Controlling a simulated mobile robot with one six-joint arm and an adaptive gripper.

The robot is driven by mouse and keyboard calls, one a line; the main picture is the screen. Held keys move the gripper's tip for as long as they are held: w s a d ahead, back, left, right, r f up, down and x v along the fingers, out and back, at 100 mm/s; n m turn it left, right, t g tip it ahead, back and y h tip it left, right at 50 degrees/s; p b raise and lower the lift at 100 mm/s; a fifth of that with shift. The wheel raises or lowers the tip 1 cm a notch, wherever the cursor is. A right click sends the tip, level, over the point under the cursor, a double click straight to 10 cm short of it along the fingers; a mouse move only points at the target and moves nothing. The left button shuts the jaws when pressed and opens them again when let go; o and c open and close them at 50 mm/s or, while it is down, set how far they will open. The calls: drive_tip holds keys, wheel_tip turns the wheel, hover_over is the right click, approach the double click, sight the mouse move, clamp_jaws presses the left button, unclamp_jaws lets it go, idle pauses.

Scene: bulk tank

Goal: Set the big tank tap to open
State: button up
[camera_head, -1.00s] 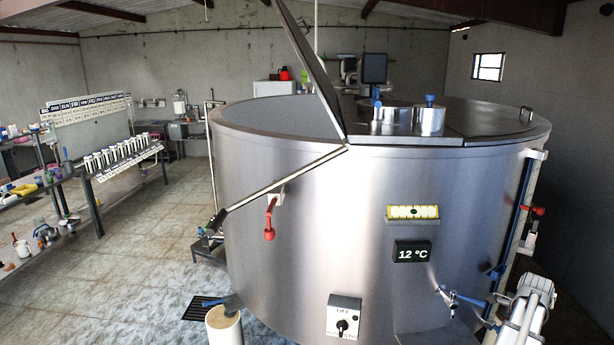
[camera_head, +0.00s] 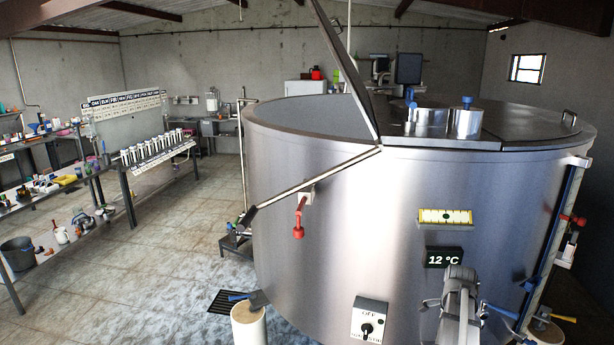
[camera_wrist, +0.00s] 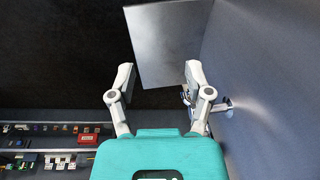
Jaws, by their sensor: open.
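The big steel tank (camera_head: 340,240) fills the right half of the head view. Its tap (camera_head: 430,303) sits low on the front wall, with a blue lever (camera_head: 499,311) showing to the right of my arm. My arm hides the middle of the tap, so I cannot tell the lever's setting. In the wrist view my gripper (camera_wrist: 161,82) is open and empty, its two fingers apart. A metal fitting (camera_wrist: 220,105), probably the tap, shows behind and right of the right finger, against the tank wall. I see no contact with it.
A red-handled valve (camera_head: 299,215), a level gauge (camera_head: 445,216), a 12 °C display (camera_head: 444,257) and a switch box (camera_head: 370,318) are on the tank front. A pale post (camera_head: 249,328) stands before it.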

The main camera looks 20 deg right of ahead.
drive_tip(key=w+a+n, duration=0.5)
drive_tip(key=w+a, duration=0.1)
drive_tip(key=a, duration=0.7)
drive_tip(key=a+n+y, duration=0.1)
drive_tip(key=a+n, duration=1.5)
drive_tip(key=a, duration=2)
drive_tip(key=shift+w+f+n+g, duration=0.2)
drive_tip(key=shift+w+n+g, duration=0.15)
drive_tip(key=shift+n+g, duration=0.05)
drive_tip(key=shift+c, duration=0.6)
